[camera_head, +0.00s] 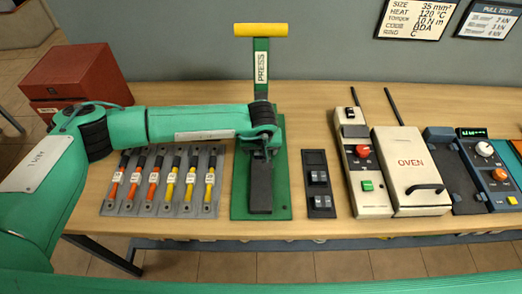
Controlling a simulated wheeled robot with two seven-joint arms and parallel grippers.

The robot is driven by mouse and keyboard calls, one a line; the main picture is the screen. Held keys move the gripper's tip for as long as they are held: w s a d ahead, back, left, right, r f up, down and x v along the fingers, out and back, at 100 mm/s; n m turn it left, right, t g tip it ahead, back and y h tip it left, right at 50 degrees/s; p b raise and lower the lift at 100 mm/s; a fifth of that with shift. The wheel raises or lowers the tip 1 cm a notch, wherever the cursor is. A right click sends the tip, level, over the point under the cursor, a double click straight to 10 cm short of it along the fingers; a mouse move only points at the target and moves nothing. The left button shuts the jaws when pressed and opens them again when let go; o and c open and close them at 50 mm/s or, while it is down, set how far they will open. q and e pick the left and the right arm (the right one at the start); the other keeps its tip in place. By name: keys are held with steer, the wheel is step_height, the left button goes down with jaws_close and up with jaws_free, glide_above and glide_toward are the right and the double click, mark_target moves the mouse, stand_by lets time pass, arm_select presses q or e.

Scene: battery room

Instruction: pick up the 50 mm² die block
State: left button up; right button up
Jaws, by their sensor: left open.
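A narrow dark holder (313,159) stands on the bench right of the press, with small dark blocks (319,177) in its middle and lower part. Their markings are too small to read, so I cannot tell which is the 50 mm² die block. My left arm reaches in from the left. My left gripper (262,152) is open and points down over the green press base, left of the holder and apart from it. It hides part of the press. My right gripper is not in view.
The press (283,190) has a tall lever with a yellow handle. A grey rack (110,207) of orange and yellow tools stands left. A red box (75,75) is behind my arm. A beige switch unit (360,190) and the oven (412,150) stand right of the holder.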

arm_select(q)
steer(key=c, duration=1.3)
steer(key=shift+o, duration=0.2)
steer(key=shift+r, duration=0.2)
